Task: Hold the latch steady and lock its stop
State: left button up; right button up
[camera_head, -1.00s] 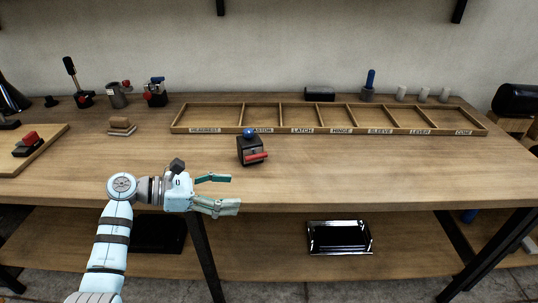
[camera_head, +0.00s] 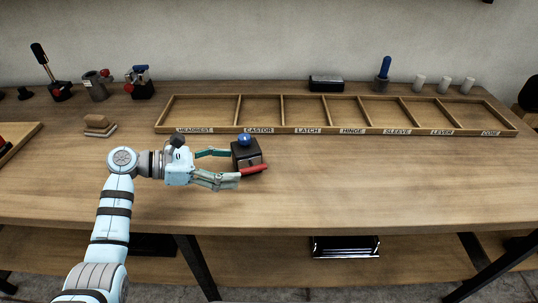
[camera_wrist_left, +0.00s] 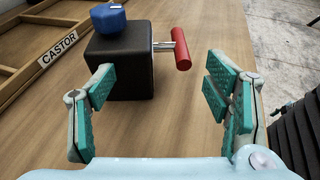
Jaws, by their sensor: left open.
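The latch (camera_head: 246,156) is a dark block with a blue knob (camera_head: 244,140) on top and a red-handled stop (camera_head: 253,169) at its front. It stands upright on the bench, in front of the sorting tray. My left gripper (camera_head: 238,164) is open, its fingertips pointing right, at the latch's left side. In the left wrist view the block (camera_wrist_left: 119,62) and the red handle (camera_wrist_left: 181,49) lie ahead of the spread teal finger pads (camera_wrist_left: 158,100), and neither is gripped. My right gripper is not in view.
A wooden tray (camera_head: 339,129) with labelled compartments, all empty, runs along the back of the bench. Wooden blocks (camera_head: 100,125) and several small devices, one a clamp (camera_head: 140,84), stand to the left. The bench right of the latch is clear.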

aim_at(265, 176)
pick_arm(q)
jog(key=shift+w+d, duration=0.15)
jog(key=shift+d, duration=0.3)
jog(key=b+x, duration=0.2)
jog(key=x, duration=0.2)
jog(key=b+x, duration=0.1)
jog(key=x, duration=0.3)
jog(key=shift+d+f+b, duration=0.2)
jog(key=shift+f+b, duration=0.1)
jog(key=shift+b, duration=0.05)
jog(key=shift+w+d, duration=0.1)
jog(key=shift+d, duration=0.2)
jog(key=shift+r, duration=0.1)
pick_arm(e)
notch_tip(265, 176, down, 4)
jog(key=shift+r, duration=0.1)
pick_arm(q)
grip_shut()
jog(key=shift+c, duration=0.5)
grip_release()
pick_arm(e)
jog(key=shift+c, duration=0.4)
